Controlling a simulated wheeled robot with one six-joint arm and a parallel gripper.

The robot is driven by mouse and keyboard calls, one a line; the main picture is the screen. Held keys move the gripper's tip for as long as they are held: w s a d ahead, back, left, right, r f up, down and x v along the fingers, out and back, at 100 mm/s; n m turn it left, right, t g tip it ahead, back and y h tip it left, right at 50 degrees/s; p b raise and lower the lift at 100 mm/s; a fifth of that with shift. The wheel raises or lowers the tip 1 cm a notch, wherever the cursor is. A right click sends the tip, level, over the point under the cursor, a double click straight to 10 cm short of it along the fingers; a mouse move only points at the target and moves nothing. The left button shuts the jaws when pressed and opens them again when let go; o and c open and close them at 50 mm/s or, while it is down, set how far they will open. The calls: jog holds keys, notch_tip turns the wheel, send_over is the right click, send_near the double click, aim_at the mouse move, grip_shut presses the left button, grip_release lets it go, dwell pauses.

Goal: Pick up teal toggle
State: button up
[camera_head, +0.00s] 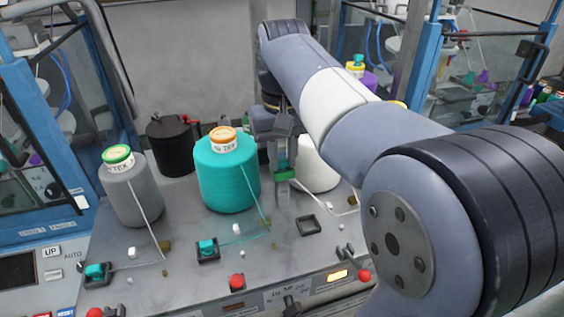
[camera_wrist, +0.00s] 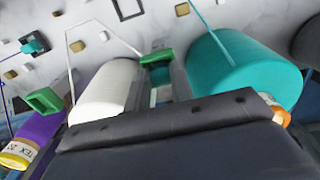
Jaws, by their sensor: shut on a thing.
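My gripper (camera_head: 284,174) is between the teal yarn cone and the white yarn cone, above the grey panel. It is shut on a small teal toggle (camera_head: 281,162), which is mostly hidden by the fingers. In the wrist view, my gripper (camera_wrist: 156,62) shows green at its tip, with the teal piece (camera_wrist: 161,76) partly visible there. An empty black square frame (camera_head: 309,225) lies on the panel below and right of the gripper. Two other teal toggles, one near the middle (camera_head: 207,246) and one at the left (camera_head: 96,271), sit in black square frames.
The teal cone (camera_head: 226,178) stands close left of the gripper, and the white cone (camera_head: 318,172) close right. A grey cone (camera_head: 132,195) and a black cylinder (camera_head: 172,147) stand farther left. Thin yarns run to the panel (camera_head: 184,285).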

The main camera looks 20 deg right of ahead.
aim_at(282, 162)
jog(key=shift+r, duration=0.1)
notch_tip(282, 162, up, 10)
dwell(0.6)
